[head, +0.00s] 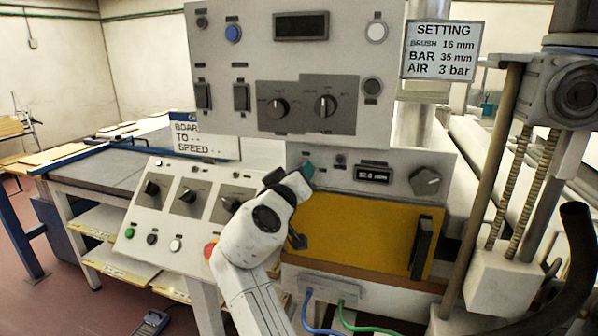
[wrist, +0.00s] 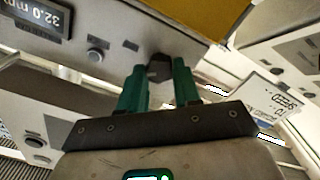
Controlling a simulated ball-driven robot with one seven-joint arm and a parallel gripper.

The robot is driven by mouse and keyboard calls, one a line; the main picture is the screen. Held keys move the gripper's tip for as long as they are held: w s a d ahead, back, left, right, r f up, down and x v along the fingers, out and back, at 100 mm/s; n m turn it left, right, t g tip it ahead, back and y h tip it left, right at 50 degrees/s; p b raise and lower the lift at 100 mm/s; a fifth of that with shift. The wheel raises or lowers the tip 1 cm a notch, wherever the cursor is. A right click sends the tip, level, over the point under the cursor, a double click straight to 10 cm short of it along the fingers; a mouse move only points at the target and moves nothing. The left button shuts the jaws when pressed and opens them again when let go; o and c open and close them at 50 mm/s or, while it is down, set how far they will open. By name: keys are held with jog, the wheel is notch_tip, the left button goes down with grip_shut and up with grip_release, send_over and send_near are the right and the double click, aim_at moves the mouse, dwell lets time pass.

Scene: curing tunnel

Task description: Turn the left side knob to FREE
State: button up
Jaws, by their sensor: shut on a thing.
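The panel (head: 400,196) with the mm display has a grey knob (head: 426,181) at its right. At its left end, a small dark faceted knob (wrist: 160,68) sits between my green fingertips in the wrist view. My gripper (head: 307,170) reaches this end of the panel from the front left and is shut on that knob, which it hides in the head view. In the wrist view, my gripper (wrist: 160,85) has one finger on each side of the knob. No FREE marking is readable, so I cannot tell the knob's setting.
A yellow cover (head: 355,235) with a black handle (head: 422,248) lies below the panel. A sloped console (head: 185,210) with several knobs and buttons stands at the left. A larger panel (head: 345,60) is above. A SETTING sign (head: 442,50) hangs at the right.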

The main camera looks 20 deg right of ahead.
jog(key=n+p, duration=0.6)
jog(key=n, duration=0.4)
jog(key=shift+a+f, duration=0.1)
jog(key=shift+n, duration=0.4)
jog(key=o, duration=1.1)
jog(key=shift+c, duration=0.2)
jog(key=shift+a, duration=0.1)
jog(key=b+v, duration=0.2)
jog(key=v, duration=0.8)
jog(key=shift+s+a, duration=0.15)
jog(key=shift+s, duration=0.15)
jog(key=shift+f, duration=0.1)
